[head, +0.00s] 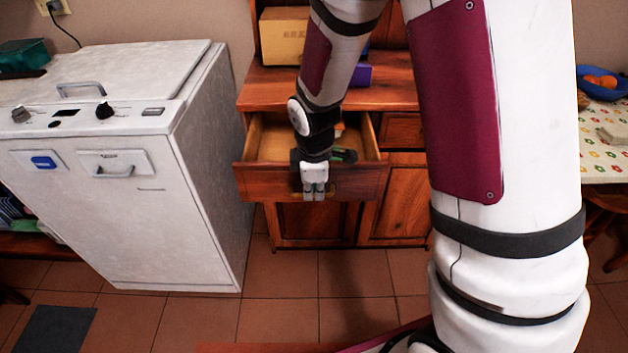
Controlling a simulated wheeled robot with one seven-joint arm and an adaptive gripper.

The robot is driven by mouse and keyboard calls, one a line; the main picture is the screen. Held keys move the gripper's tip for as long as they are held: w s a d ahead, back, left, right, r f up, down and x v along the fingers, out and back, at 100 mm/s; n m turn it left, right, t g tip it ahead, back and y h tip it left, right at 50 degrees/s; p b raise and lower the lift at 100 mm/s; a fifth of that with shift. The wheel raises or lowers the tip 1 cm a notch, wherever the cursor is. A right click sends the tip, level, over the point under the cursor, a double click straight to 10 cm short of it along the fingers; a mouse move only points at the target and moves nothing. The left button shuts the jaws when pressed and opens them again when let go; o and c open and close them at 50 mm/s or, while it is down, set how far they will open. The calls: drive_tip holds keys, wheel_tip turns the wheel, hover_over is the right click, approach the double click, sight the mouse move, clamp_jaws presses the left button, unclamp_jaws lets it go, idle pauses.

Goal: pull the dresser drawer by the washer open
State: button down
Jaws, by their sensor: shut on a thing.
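The dresser (395,97) is reddish-brown wood and stands right of the white washer (190,130). Its left drawer (262,184), beside the washer, is pulled out, and its pale inside shows. My gripper (314,196) points down at the middle of the drawer's front, with its fingers close together. It is shut on the drawer front or its handle; the fingers hide the exact contact. A dark green thing (345,155) lies inside the drawer, partly hidden by my wrist.
A yellow box (283,38) and a purple thing (358,75) stand on the dresser. A table with a patterned cloth (603,155) and a blue bowl (600,90) is at the right. The tiled floor (285,275) before the dresser is clear.

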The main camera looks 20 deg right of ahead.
drive_tip(key=shift+s+a, duration=0.1)
drive_tip(key=shift+s, duration=0.15)
drive_tip(key=c, duration=1.7)
unclamp_jaws()
drive_tip(key=shift+r, duration=0.1)
wheel_tip(320, 180, up, 12)
drive_tip(key=s, duration=0.2)
drive_tip(key=shift+a+f, duration=0.2)
drive_tip(key=shift+a, duration=0.1)
